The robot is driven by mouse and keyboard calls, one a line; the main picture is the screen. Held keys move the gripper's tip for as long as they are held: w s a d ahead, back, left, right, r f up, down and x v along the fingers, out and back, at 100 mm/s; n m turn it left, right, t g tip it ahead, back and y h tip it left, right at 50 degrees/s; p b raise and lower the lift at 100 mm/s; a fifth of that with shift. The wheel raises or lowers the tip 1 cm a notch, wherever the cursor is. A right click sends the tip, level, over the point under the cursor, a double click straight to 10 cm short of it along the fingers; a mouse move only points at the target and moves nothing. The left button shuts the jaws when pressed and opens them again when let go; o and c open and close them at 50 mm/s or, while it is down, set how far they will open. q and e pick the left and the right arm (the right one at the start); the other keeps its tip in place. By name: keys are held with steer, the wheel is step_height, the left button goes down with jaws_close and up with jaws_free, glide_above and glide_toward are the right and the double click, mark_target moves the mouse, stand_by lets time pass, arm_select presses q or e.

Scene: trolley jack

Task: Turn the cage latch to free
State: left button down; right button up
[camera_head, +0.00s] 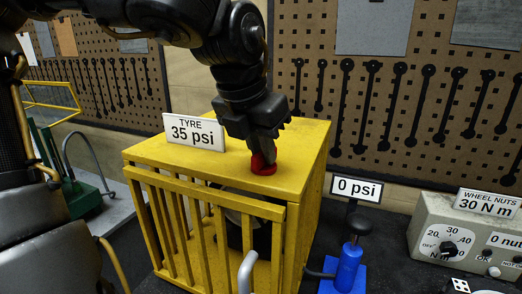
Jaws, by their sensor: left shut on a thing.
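The yellow cage (282,218) stands on the dark bench, with its barred front door (180,225) facing me. The door looks slightly out of line with the cage front. A red knob (263,166), which looks like the cage latch, sits on the cage top near the front. My left gripper (264,153) points down at it from above, shut on the red knob. The fingers hide part of the knob, so I cannot tell its turned position. A dark round thing, partly hidden by the bars, is inside the cage. My right gripper is not in view.
A "TYRE 35 psi" sign (195,132) stands on the cage top. A blue pump (346,268) with a "0 psi" sign (356,190) is right of the cage. A grey wheel-nut box (462,235) is further right. A green trolley jack (80,190) is at left. A pegboard wall is behind.

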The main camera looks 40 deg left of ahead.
arm_select(q)
steer(key=shift+d+n+y, duration=0.1)
steer(key=shift+n+y, duration=0.4)
steer(key=shift+n, duration=0.7)
steer(key=c, duration=1.4)
jaws_free()
steer(key=shift+r, duration=0.1)
steer(key=p+v, duration=0.3)
steer(key=v, duration=0.7)
steer(key=shift+r, duration=0.35)
steer(key=shift+d, duration=0.1)
